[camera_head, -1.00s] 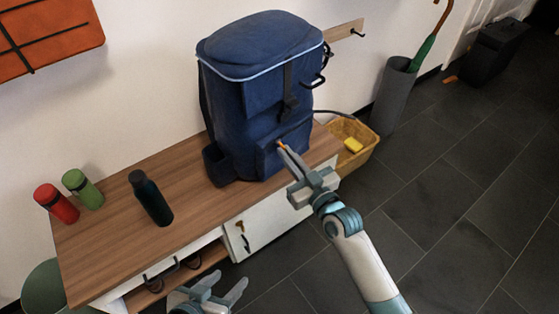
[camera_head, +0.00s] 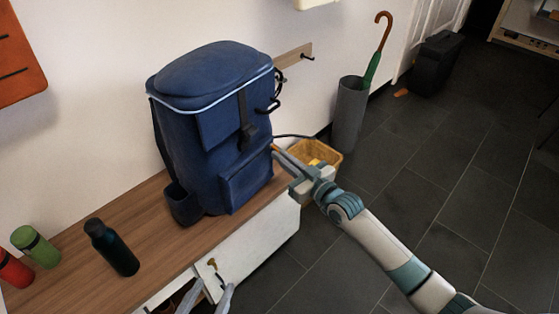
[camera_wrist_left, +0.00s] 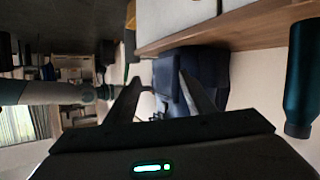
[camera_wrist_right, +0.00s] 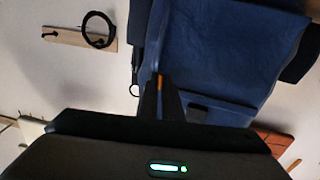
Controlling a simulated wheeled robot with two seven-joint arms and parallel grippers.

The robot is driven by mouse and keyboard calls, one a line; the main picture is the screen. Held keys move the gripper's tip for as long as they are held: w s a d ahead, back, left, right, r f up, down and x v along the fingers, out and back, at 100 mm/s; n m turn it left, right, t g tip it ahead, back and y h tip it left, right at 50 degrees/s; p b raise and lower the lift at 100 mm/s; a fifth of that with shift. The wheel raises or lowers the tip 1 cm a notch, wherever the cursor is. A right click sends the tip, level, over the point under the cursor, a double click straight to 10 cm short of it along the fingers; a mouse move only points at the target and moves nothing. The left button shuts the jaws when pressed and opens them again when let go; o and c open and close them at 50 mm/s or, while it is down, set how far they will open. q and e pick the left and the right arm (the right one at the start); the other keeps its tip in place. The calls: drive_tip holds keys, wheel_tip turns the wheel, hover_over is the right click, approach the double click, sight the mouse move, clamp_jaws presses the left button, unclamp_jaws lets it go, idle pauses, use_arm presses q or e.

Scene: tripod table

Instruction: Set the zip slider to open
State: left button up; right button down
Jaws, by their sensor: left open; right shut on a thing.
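A blue backpack (camera_head: 222,125) stands upright on the wooden bench top, with a front pocket (camera_head: 245,180) low on its face. My right gripper (camera_head: 277,151) is at the upper right end of that pocket, shut on a small orange zip slider (camera_head: 273,147). The orange slider also shows between the fingers in the right wrist view (camera_wrist_right: 159,80); the fingers hide most of it. My left gripper (camera_head: 216,291) is open and empty at the bottom edge of the head view, below the bench front. In the left wrist view the backpack (camera_wrist_left: 205,70) lies beyond its spread fingers.
A yellow basket (camera_head: 325,160) and an umbrella stand (camera_head: 350,115) are to the right.

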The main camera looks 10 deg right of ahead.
drive_tip(key=c, duration=1.9)
unclamp_jaws()
drive_tip(key=shift+s, duration=0.1)
use_arm(q)
drive_tip(key=s+a+f+g+y+p, duration=0.1)
drive_tip(key=s+a+f+g, duration=0.1)
drive_tip(key=f, duration=0.3)
drive_tip(key=shift+s+g+p, duration=0.4)
drive_tip(key=shift+s+g, duration=0.25)
drive_tip(key=shift+g, duration=0.25)
use_arm(e)
drive_tip(key=v, duration=1.7)
drive_tip(key=shift+d, duration=0.1)
use_arm(q)
drive_tip(key=shift+a+f, duration=0.1)
use_arm(e)
drive_tip(key=shift+s+f, duration=0.1)
